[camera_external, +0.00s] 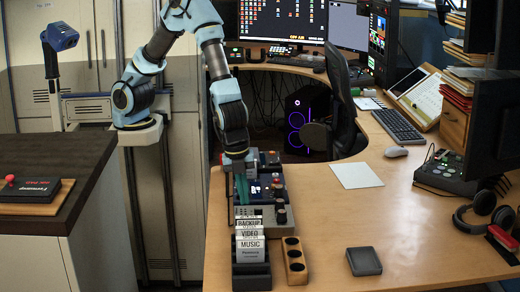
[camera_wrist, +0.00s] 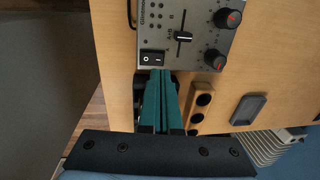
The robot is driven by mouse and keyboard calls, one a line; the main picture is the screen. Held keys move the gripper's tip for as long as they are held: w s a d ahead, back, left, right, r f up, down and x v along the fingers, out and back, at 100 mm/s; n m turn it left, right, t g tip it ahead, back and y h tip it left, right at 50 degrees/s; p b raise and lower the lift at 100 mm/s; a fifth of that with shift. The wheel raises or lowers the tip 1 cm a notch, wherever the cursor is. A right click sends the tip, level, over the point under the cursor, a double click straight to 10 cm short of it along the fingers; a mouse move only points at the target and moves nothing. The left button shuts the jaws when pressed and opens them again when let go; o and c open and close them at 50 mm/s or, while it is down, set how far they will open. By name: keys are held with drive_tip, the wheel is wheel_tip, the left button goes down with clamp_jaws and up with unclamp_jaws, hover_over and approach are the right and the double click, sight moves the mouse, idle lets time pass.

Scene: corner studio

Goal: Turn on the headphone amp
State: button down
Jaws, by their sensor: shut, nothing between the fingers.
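A grey desk unit (camera_wrist: 165,25) with a black rocker switch (camera_wrist: 152,58), a slider and red-marked dark knobs fills the top of the wrist view. Its printed name is only partly readable, so I cannot confirm that it is the headphone amp. My gripper (camera_wrist: 159,74) is shut, its teal fingers empty. The fingertips are at the unit's near edge, right beside the rocker switch; I cannot tell whether they touch it. I cannot read the switch position. In the external view my gripper (camera_external: 242,190) points down over the group of grey units (camera_external: 280,216) on the desk's left side.
A box of labelled cards (camera_external: 250,250) and a wooden block with round holes (camera_external: 294,260) stand in front of the units. A dark square pad (camera_external: 364,261) lies to their right. Headphones (camera_external: 484,210) and a control box (camera_external: 446,172) are at far right. The desk's middle is mostly clear.

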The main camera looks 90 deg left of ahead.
drive_tip(key=shift+w+f+p, duration=0.15)
drive_tip(key=shift+f, duration=1.05)
drive_tip(key=shift+w+f+p, duration=0.15)
drive_tip(key=shift+f, duration=1.05)
drive_tip(key=shift+p, duration=0.65)
drive_tip(key=shift+f, duration=0.15)
drive_tip(key=shift+s, duration=0.1)
drive_tip(key=shift+s+r+b, duration=0.2)
drive_tip(key=shift+s+b, duration=0.1)
drive_tip(key=shift+s, duration=0.35)
wheel_tip(320, 180, up, 14)
drive_tip(key=w+p, duration=0.1)
drive_tip(key=p, duration=0.1)
drive_tip(key=shift+w, duration=0.35)
